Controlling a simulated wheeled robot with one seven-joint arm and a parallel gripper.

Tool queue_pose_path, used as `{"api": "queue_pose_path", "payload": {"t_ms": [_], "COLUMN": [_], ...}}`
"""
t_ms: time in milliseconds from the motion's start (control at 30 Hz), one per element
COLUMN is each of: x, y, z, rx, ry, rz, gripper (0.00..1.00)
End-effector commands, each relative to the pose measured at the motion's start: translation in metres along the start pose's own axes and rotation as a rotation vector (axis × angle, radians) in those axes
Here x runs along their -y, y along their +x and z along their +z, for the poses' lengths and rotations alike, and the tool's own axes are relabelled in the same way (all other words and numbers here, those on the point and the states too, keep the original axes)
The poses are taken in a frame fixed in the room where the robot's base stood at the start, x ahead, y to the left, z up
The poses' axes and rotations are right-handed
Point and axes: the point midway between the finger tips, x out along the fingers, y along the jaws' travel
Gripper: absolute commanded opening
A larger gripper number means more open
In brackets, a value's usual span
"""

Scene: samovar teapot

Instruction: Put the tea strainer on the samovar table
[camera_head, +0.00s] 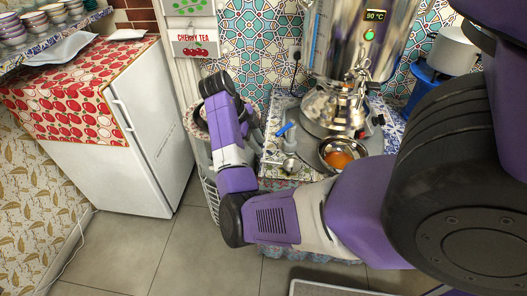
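The samovar table (268,183) has a patterned, tiled-looking top and stands right of centre. A steel samovar (345,50) with a "90 °C" display stands on it, and a silver teapot (335,108) is in front of the samovar. A small silver round item (291,164) lies near the table's front left; I cannot tell whether it is the tea strainer. My gripper (218,88) is at the end of my purple arm, left of the table, over a round patterned container (194,122). My wrist hides its fingers and anything between them.
A metal bowl (326,146) holding something orange sits on the table's front. A blue-handled item (285,129) is left of the teapot. A white fridge (150,120) with a red-patterned cover stands left.

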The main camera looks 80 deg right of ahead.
Motion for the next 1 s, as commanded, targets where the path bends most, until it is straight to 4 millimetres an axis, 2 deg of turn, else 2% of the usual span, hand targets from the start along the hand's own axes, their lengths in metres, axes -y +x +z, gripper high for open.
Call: {"api": "queue_pose_path", "payload": {"t_ms": [200, 367, 533, 667, 767, 867, 1000], "x": [0.0, 0.0, -0.001, -0.01, -0.025, -0.048, -0.094], "y": [-0.009, 0.006, 0.041, 0.058, 0.065, 0.068, 0.065], "z": [0.0, -0.001, 0.004, 0.013, 0.022, 0.03, 0.039], "rx": [-0.001, -0.006, -0.017, -0.026, -0.031, -0.033, -0.025], "ry": [-0.002, -0.085, -0.371, -0.649, -0.865, -1.078, -1.364], "rz": [0.0, -0.073, -0.297, -0.5, -0.651, -0.797, -1.003], "gripper": [0.31, 0.31, 0.31, 0.31, 0.31, 0.31, 0.31]}}
